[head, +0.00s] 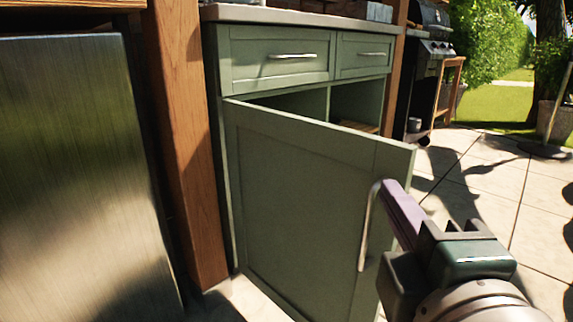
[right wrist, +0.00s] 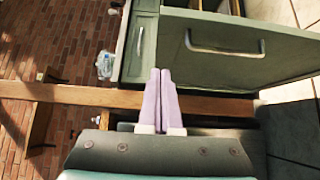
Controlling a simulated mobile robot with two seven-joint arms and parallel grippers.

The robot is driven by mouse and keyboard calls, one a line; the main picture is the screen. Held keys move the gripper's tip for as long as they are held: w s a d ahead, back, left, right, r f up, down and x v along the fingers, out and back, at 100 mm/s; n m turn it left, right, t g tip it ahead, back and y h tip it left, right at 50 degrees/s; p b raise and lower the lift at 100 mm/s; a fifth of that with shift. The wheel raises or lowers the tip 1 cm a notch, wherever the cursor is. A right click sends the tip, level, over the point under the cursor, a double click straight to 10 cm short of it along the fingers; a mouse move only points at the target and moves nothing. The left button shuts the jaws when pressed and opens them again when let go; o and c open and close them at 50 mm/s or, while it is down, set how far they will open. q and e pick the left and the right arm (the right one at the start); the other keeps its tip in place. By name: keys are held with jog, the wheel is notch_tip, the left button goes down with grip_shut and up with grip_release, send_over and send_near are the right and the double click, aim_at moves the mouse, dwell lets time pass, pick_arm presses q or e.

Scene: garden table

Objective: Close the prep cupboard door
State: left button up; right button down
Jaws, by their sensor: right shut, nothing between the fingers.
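The prep cupboard door (head: 300,195) is a green panel standing ajar, hinged at its left and swung out toward me. Its upright metal handle (head: 367,225) is near the free edge; the handle also shows in the right wrist view (right wrist: 225,50). My right gripper (head: 392,192) has its purple fingers pressed together and empty, on the outer side of the door beside the handle. My left gripper is out of view.
Green drawers (head: 275,57) with metal handles sit above the open cupboard. A wooden post (head: 185,140) and a steel appliance front (head: 75,170) stand at left. A black grill (head: 430,60) stands at the back right. Open stone paving (head: 490,170) lies to the right.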

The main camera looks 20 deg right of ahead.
send_near(381, 145)
jog(key=w+a, duration=0.2)
jog(key=w, duration=0.2)
jog(key=d, duration=0.1)
jog(key=w+d, duration=0.1)
jog(key=d, duration=0.1)
jog(key=shift+w+d, duration=0.15)
jog(key=shift+d, duration=0.1)
jog(key=shift+w+d, duration=0.1)
jog(key=shift+d, duration=0.3)
jog(key=shift+d, duration=0.1)
